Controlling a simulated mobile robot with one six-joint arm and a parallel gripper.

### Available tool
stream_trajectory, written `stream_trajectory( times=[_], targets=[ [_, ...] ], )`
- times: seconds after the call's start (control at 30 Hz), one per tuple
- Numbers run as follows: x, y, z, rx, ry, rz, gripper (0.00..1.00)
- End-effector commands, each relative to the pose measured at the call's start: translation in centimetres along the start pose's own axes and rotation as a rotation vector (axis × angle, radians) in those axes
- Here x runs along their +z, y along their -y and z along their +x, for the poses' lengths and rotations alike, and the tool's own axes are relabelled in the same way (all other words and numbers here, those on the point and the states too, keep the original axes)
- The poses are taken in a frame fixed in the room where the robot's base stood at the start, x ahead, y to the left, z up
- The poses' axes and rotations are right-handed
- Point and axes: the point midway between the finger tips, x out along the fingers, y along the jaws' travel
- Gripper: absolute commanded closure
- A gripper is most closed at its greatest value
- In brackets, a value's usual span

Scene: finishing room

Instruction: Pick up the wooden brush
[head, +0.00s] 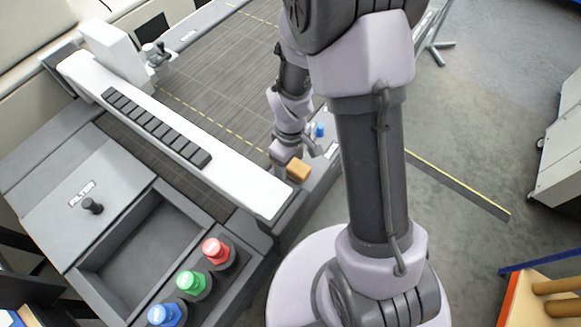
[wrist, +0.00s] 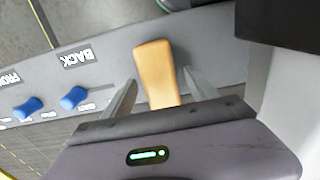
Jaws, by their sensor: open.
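The wooden brush (head: 298,169) shows as a small orange-tan block on the grey side panel of the machine, at the right end of the white beam. In the wrist view the brush (wrist: 156,72) is a tan wooden piece that points away from me, its near end hidden behind my gripper body. My gripper (wrist: 160,82) is open, with one finger on each side of the brush. A gap shows between the brush and each finger. In the head view my gripper (head: 290,158) is right at the brush, and its fingers are hard to make out.
Blue knobs (wrist: 73,98) sit left of the brush beside a "BACK" label (wrist: 77,58). A white beam with dark keys (head: 235,180) spans the machine close by. Red (head: 215,250), green (head: 190,281) and blue (head: 163,314) bottles stand at the front.

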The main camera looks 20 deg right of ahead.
Motion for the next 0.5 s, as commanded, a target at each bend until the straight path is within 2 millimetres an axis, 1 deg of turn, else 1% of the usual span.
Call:
stream_trajectory(
  times=[0.17, 0.2, 0.27, 0.4, 0.47, 0.5],
  targets=[
    [0.0, 0.0, -0.07, 0.0, 0.0, 0.001, 0.33],
    [0.0, 0.0, -0.08, 0.0, 0.0, 0.0, 0.41],
    [0.0, 0.0, -0.08, 0.0, 0.0, 0.001, 0.52],
    [0.01, 0.0, -0.09, 0.0, 0.0, 0.001, 0.8],
    [0.01, 0.01, -0.09, 0.0, 0.0, 0.001, 0.92],
    [0.01, 0.01, -0.09, 0.0, 0.0, 0.001, 0.99]
  ],
)
